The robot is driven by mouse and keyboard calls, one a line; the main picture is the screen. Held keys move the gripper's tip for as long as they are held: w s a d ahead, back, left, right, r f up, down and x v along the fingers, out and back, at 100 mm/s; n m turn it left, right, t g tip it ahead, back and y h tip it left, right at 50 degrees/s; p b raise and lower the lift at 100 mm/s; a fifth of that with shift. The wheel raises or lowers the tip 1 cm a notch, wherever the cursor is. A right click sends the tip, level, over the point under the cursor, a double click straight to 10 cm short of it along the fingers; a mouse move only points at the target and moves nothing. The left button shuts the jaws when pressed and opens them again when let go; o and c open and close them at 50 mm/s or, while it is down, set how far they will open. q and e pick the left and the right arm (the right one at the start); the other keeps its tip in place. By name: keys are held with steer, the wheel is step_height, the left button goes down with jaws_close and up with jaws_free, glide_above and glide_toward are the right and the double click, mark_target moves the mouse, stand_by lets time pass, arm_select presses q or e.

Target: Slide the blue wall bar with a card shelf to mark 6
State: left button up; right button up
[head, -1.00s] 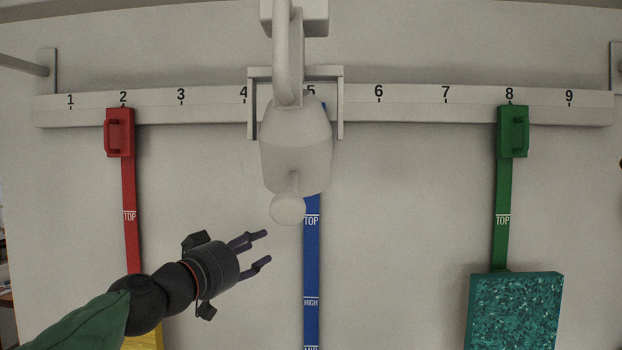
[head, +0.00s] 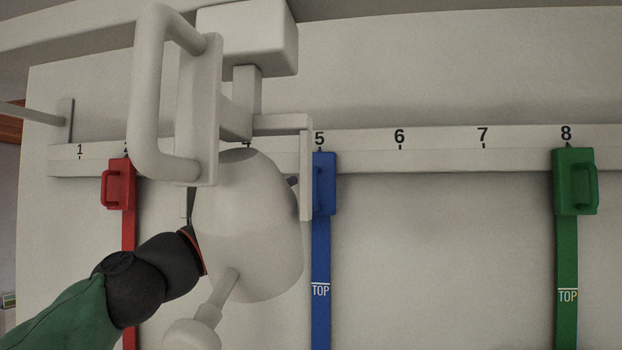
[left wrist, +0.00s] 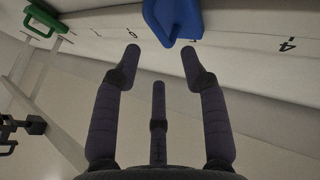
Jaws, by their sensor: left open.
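The blue wall bar (head: 320,260) hangs from the numbered rail (head: 440,162), its blue top block (head: 323,185) just under mark 5. Mark 6 (head: 399,138) is to its right on the rail. The card shelf is out of view. My left gripper is mostly hidden in the head view behind a white fixture; a dark fingertip shows just left of the blue block. In the left wrist view my left gripper (left wrist: 161,52) is open and empty, with the blue block (left wrist: 175,18) just beyond its fingertips. I cannot tell whether they touch. My right gripper is not in view.
The white fixture (head: 248,220), with a loop handle and a knob, stands in front of the rail around mark 4. A red bar (head: 121,185) hangs at mark 2 and a green bar (head: 573,182) at mark 8. The rail between the blue and green bars is clear.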

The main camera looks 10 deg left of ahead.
mark_target(315, 187)
arm_select(q)
steer(key=x, duration=0.2)
steer(key=p+x, duration=0.1)
steer(key=x, duration=0.2)
steer(key=shift+w+d+f+p, duration=0.15)
steer(key=shift+w+d+p, duration=0.15)
steer(key=shift+p, duration=0.1)
steer(key=shift+w+r+p, duration=0.2)
steer(key=shift+r+p, duration=0.05)
steer(key=shift+p, duration=0.05)
steer(key=shift+w+d, duration=0.3)
steer(key=shift+w, duration=0.1)
steer(key=shift+s, duration=0.15)
jaws_close()
